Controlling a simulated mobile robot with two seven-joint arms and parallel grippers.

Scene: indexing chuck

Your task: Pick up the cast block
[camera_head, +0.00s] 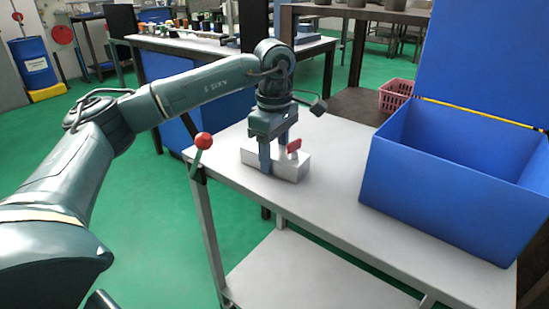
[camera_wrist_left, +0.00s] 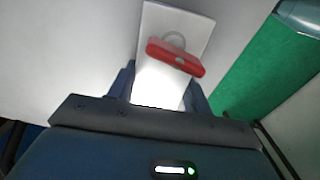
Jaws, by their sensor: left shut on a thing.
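The cast block (camera_head: 291,168) is a pale grey-white rectangular block at the left end of the grey table, with a red piece (camera_head: 294,146) on its top. My left gripper (camera_head: 275,166) points down over the block, with its fingers on either side of it. It is shut on the block. In the left wrist view the block (camera_wrist_left: 193,28) lies between the two fingers (camera_wrist_left: 160,88), and the red piece (camera_wrist_left: 176,57) stands beyond them. Whether the block touches the table is hard to tell. My right gripper is not in view.
A large blue box (camera_head: 440,200) with its lid raised stands on the right of the table (camera_head: 335,205). A red-knobbed lever (camera_head: 203,142) rises at the table's left corner. A pink basket (camera_head: 396,95) lies behind. The tabletop between block and box is clear.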

